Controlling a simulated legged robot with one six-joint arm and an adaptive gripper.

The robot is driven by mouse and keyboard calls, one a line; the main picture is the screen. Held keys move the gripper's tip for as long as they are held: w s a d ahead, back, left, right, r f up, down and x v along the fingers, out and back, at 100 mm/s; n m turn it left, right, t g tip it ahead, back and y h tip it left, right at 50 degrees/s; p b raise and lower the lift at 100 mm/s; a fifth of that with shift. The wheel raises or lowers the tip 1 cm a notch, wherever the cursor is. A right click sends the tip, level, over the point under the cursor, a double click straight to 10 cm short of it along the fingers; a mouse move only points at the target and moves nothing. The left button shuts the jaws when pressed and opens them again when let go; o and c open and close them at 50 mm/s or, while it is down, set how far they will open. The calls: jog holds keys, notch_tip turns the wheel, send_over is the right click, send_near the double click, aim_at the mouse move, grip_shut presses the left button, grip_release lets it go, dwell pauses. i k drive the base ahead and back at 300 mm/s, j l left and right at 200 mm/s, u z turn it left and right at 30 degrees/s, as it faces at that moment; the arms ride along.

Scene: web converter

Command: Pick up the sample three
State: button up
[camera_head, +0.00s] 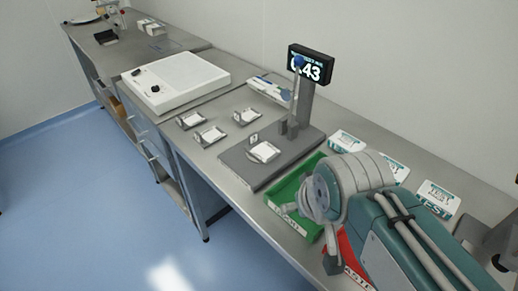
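Several small white pieces sit on grey holders on the steel bench: a left one (189,120), a front one (210,135) and a right one (244,116). Another white piece (263,152) lies on the grey base of the display stand (306,95). I cannot read any label that marks one as sample three. My arm is folded over the bench at lower right. A small dark end part (333,264) hangs at its lower side, over the trays and apart from the white pieces. I cannot make out fingers or anything held.
A green tray (274,207) and a red tray (349,262) lie beside my arm, partly hidden by it. White TEST boxes (346,141) stand along the wall. A white flat device (176,80) is farther left. The blue floor (70,200) at left is clear.

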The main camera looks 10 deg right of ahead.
aim_at(262, 151)
jog(key=z, duration=0.45)
jog(key=i+j, duration=0.15)
jog(key=k+j, duration=0.1)
jog(key=j, duration=0.35)
jog(key=k+j, duration=0.1)
jog(key=j, duration=0.35)
jog(key=k+j, duration=0.1)
jog(key=k, duration=0.3)
jog(key=z, duration=0.05)
